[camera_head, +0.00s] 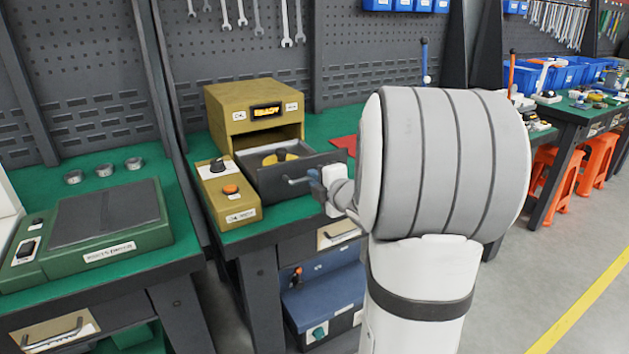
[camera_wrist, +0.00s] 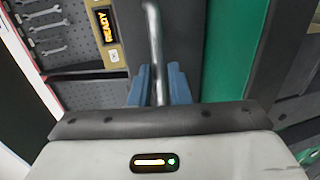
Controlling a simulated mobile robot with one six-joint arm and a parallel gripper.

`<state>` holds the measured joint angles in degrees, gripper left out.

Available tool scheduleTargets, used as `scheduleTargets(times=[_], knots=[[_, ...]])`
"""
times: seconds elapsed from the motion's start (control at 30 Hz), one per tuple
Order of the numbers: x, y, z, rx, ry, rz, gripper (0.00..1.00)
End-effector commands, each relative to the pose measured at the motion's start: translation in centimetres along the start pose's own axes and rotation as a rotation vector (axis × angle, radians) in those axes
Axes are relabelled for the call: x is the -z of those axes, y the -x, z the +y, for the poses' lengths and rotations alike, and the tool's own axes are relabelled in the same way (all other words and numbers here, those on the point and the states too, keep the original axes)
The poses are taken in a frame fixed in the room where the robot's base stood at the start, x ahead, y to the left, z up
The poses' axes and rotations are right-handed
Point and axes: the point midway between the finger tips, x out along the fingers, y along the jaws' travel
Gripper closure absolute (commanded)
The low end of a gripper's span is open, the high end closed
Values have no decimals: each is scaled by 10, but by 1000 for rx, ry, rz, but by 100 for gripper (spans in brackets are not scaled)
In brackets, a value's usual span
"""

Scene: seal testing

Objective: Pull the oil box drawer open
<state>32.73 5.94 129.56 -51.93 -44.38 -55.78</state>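The oil box (camera_head: 228,110) is a mustard-yellow case with a lit READY display on the green bench. Its dark grey drawer (camera_head: 315,163) stands well out from the front, with a yellow round item (camera_head: 280,157) inside. My gripper (camera_head: 315,178) is at the drawer's front, partly hidden by my white and grey arm. In the wrist view its blue fingers (camera_wrist: 160,80) are closed on either side of the metal bar handle (camera_wrist: 154,35), which runs between them.
A yellow control box (camera_head: 228,192) with a black knob and an orange button stands left of the drawer. A green device (camera_head: 105,225) and several small metal rings are on the left bench. Blue cases (camera_head: 322,295) sit under the bench. The floor at right is clear.

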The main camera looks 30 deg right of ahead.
Motion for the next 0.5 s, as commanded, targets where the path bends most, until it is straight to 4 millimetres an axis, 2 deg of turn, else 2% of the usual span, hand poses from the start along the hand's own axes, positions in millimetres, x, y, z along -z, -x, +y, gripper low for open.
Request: scheduleTargets(times=[0.03,0.2,0.5], knots=[[0,0,0,0,0,0,79],[0,0,0,-1,0,1,66],[0,4,1,-1,1,1,66]])
